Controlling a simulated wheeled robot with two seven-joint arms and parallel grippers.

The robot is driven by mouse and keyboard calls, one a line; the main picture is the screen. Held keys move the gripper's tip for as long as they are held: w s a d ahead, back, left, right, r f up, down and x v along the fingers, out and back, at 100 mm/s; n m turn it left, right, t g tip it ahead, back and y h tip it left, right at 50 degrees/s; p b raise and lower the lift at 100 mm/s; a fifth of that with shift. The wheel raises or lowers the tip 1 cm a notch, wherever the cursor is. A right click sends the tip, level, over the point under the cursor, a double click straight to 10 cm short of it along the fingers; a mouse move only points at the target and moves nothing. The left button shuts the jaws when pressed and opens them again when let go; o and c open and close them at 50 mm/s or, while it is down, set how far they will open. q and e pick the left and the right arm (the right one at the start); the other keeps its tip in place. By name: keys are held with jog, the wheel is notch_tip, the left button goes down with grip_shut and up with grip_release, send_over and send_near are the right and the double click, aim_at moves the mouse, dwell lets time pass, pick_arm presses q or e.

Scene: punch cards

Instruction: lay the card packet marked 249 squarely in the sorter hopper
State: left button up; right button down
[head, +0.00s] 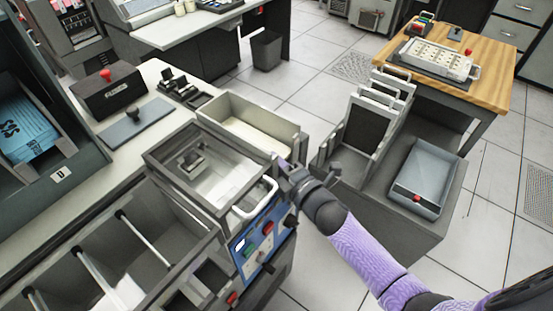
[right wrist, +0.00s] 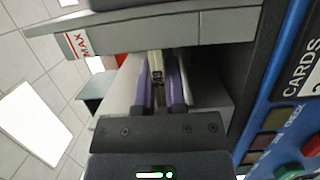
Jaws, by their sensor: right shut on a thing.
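My right gripper (head: 285,168) comes in from the right at the edge of the sorter, beside an open grey bin (head: 262,113) with a cream inside that seems to be the hopper. In the right wrist view, its purple fingers (right wrist: 162,92) are shut on a narrow tan thing (right wrist: 157,63), seen edge-on. I cannot tell whether this is the packet, and no number is legible on it. A grey wall marked MAX (right wrist: 150,33) crosses just beyond the fingertips. A blue packet (head: 25,130) with unclear dark marks lies in the left cubby. My left gripper is out of view.
A clear-topped box (head: 205,165) with a white handle stands against the bin. Below is a blue button panel (head: 262,240). A divided tray (head: 150,240) fills the lower left. Right are upright racks (head: 370,120) and a grey tray (head: 425,180).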

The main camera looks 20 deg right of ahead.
jog(key=shift+f, duration=0.3)
jog(key=c, duration=0.6)
grip_release()
jog(key=p+v, duration=0.1)
jog(key=v, duration=0.9)
